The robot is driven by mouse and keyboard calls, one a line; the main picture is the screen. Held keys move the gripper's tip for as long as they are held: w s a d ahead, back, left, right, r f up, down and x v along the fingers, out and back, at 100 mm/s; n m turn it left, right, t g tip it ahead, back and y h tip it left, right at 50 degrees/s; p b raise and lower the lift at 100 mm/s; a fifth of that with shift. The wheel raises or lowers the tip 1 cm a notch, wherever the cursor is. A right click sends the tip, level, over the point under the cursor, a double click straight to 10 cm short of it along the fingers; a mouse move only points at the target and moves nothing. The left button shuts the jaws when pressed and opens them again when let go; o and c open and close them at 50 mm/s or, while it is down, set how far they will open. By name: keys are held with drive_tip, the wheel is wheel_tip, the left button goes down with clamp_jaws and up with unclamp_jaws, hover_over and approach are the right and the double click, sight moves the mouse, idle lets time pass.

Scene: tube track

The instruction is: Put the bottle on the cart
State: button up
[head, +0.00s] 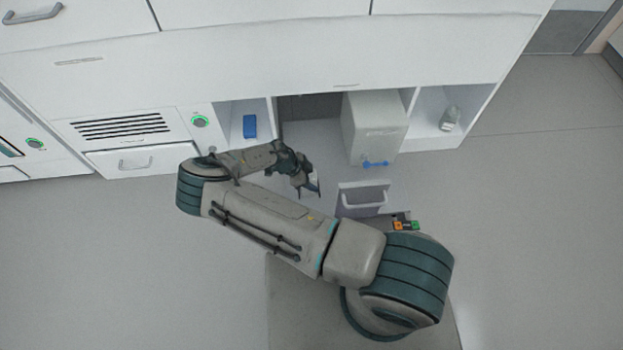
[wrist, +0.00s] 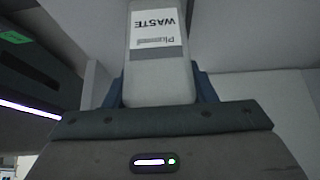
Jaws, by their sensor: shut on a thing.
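The bottle (wrist: 160,82) is pale, with a white label reading "Plasmid WASTE", and it fills the middle of the wrist view. My gripper (wrist: 161,92) is shut on it, with one dark finger on each side. In the head view my gripper (head: 310,186) is in front of the open bay under the counter, and the bottle is mostly hidden there by the fingers. A grey box-like thing with a handle (head: 363,198) stands right of my gripper, apart from it. It may be the cart, but my arm hides part of it.
A tall white box (head: 374,130) with a blue piece (head: 375,163) stands in the bay. A blue block (head: 249,126) is in the left cubby and a clear container (head: 450,118) in the right one. Small orange and green items (head: 405,225) lie near my arm. The floor at left is clear.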

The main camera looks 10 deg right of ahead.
drive_tip(key=shift+f, duration=0.2)
drive_tip(key=o, duration=1)
drive_tip(key=shift+c, duration=0.2)
drive_tip(key=shift+r, duration=0.1)
